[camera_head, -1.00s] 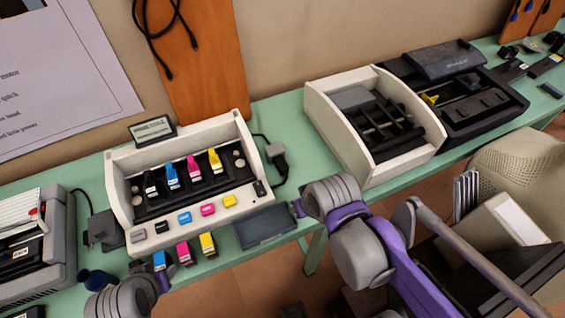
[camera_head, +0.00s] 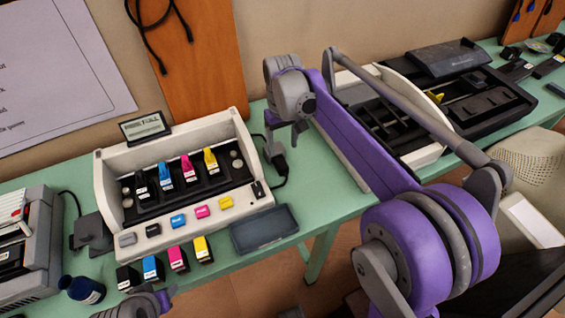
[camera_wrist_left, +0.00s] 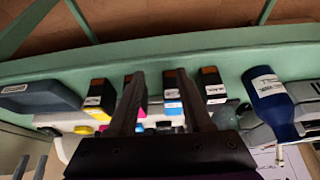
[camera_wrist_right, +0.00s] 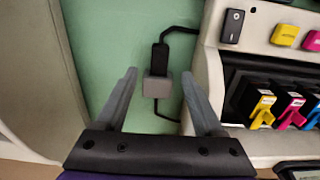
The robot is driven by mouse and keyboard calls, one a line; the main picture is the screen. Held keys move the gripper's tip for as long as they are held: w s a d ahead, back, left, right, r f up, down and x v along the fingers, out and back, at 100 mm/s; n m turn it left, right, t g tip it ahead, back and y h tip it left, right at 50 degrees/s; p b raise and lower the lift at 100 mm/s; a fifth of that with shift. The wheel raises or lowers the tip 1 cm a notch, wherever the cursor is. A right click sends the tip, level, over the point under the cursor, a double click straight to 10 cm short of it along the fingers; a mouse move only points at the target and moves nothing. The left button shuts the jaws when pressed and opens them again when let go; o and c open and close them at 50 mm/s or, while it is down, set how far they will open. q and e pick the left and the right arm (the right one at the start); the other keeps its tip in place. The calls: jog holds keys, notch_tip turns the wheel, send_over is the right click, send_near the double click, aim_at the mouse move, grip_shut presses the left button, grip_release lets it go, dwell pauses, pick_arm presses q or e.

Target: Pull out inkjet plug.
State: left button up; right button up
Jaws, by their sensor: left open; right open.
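The inkjet plug (camera_wrist_right: 160,56) is black and sits in a grey socket block (camera_wrist_right: 156,87) on the green table, right of the white inkjet printer (camera_head: 114,188). A black cable runs from it towards the printer. In the head view the plug (camera_head: 280,165) shows just below my right gripper (camera_head: 286,132). In the right wrist view the open fingers of my right gripper (camera_wrist_right: 159,75) appear on either side of the socket block, apart from it. My left gripper (camera_wrist_left: 160,74) is open and empty near the table's front edge, by the ink cartridges.
Several ink cartridges (camera_head: 178,259) stand before the printer, with a dark tray (camera_head: 264,229) to their right and a blue bottle (camera_head: 82,289) to their left. A white open-topped device (camera_head: 425,154) stands right of the plug. Green table between is clear.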

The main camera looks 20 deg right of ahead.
aim_at(283, 165)
notch_tip(283, 165, down, 8)
jog(key=shift+f+b, duration=0.25)
jog(key=shift+b, duration=0.15)
grip_shut()
dwell(1.3)
